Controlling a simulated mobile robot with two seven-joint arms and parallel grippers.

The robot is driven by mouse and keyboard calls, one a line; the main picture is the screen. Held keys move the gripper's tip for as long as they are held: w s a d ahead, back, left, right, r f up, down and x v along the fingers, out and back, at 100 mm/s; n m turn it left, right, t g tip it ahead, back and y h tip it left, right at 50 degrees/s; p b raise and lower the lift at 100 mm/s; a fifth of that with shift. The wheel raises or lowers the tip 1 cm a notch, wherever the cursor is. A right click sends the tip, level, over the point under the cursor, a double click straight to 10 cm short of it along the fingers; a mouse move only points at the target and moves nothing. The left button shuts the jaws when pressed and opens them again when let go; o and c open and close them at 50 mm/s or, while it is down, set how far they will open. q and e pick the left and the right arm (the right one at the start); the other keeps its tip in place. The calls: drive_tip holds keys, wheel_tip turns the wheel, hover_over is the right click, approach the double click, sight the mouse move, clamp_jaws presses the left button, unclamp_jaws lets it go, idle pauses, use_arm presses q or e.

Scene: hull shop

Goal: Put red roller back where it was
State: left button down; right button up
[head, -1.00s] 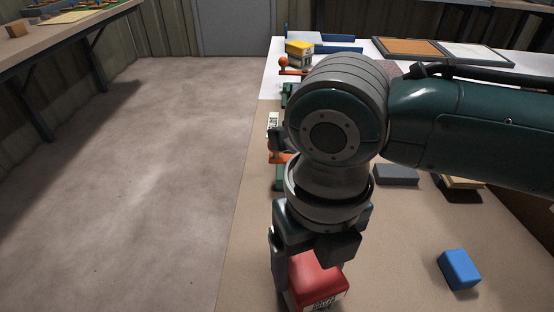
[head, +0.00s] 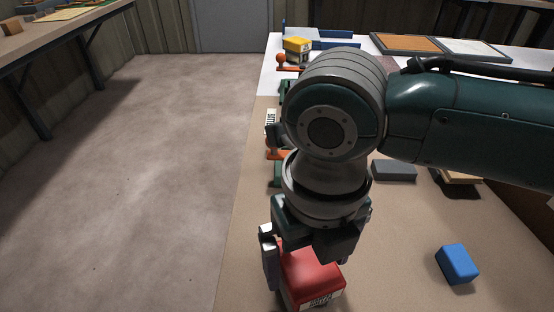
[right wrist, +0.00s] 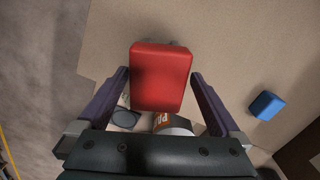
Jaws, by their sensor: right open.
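The red roller (head: 312,272) is a boxy red block with a white label on its near side. It sits at the near left part of the brown bench top (head: 390,255). My right gripper (right wrist: 160,74) is open around it. In the right wrist view the red roller (right wrist: 160,78) lies between the two fingers, with a gap at each side. In the head view one finger stands left of it, apart from it; the other finger is mostly hidden. My left gripper is not in view.
A blue block (head: 457,264) lies to the right. A grey block (head: 394,170) lies farther back. Green and orange clamps (head: 277,150) line the bench's left edge, partly behind my arm. A yellow item (head: 297,47) stands at the far end. The bench between red and blue blocks is clear.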

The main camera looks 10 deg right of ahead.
sight(310, 261)
wheel_tip(310, 261, up, 12)
drive_tip(key=p, duration=0.3)
drive_tip(key=s+a+f+m+t+y, duration=0.2)
drive_tip(key=s+a+m+y, duration=0.25)
drive_tip(key=m, duration=0.95)
drive_tip(key=s+d+m+h, duration=0.2)
drive_tip(key=s+d+m, duration=0.1)
drive_tip(key=d+m, duration=0.4)
drive_tip(key=s+d+f+m+t+h, duration=0.1)
drive_tip(key=s+d+m, duration=0.3)
drive_tip(key=m, duration=1)
drive_tip(key=d+h, duration=0.1)
drive_tip(key=d, duration=0.2)
drive_tip(key=shift+s+f+m+t, duration=0.2)
drive_tip(key=shift+s+m+t, duration=0.1)
drive_tip(key=shift+a, duration=0.1)
